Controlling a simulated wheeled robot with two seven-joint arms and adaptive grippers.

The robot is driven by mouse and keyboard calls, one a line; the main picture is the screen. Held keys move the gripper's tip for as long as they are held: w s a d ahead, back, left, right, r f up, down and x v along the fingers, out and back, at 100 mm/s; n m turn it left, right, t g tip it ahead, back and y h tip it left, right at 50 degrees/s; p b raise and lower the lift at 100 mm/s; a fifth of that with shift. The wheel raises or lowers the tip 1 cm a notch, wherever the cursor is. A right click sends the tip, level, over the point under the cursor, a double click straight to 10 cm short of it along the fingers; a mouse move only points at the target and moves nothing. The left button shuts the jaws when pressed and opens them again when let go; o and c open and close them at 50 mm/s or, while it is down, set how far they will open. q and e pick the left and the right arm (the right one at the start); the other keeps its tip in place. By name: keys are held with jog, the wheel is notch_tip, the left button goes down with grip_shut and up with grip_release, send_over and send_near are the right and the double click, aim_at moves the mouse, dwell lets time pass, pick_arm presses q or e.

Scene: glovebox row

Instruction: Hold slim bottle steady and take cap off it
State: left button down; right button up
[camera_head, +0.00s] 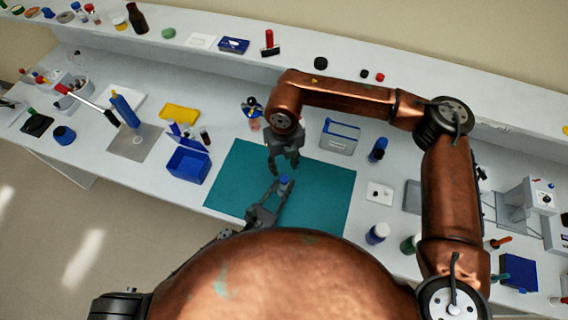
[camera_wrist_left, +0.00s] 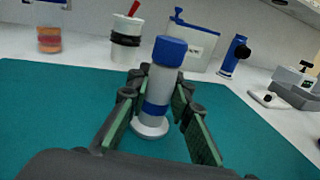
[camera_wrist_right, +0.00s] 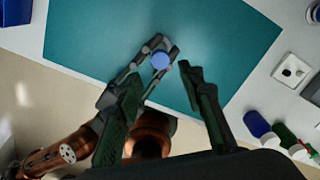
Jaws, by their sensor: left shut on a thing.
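The slim bottle (camera_wrist_left: 158,86) stands upright on the teal mat (camera_wrist_left: 60,110), with a grey body, a blue band and a pale round foot. Its blue cap (camera_wrist_left: 170,50) sits on top; it also shows from above in the right wrist view (camera_wrist_right: 160,61) and in the head view (camera_head: 284,180). My left gripper (camera_wrist_left: 158,92) is shut around the bottle's body, below the cap. My right gripper (camera_wrist_right: 160,76) is open and empty above the bottle, its fingers pointing down with the cap between and beyond the tips. It is apart from the cap.
A blue bin (camera_head: 188,166) stands left of the mat (camera_head: 228,180). A pouch with a blue top edge (camera_head: 339,138) and a jar with orange contents (camera_wrist_left: 50,40) stand behind it. Blue-capped bottles (camera_head: 377,233) stand to the right. The mat around the bottle is clear.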

aim_at(284, 178)
jog(key=m, duration=1.1)
jog(key=shift+m, duration=0.3)
jog(key=shift+f+m, duration=0.15)
jog(key=shift+m, duration=0.25)
pick_arm(q)
jog(key=shift+f, duration=0.1)
pick_arm(e)
jog(key=shift+f, duration=3.9)
jog(key=shift+c, duration=0.4)
grip_shut()
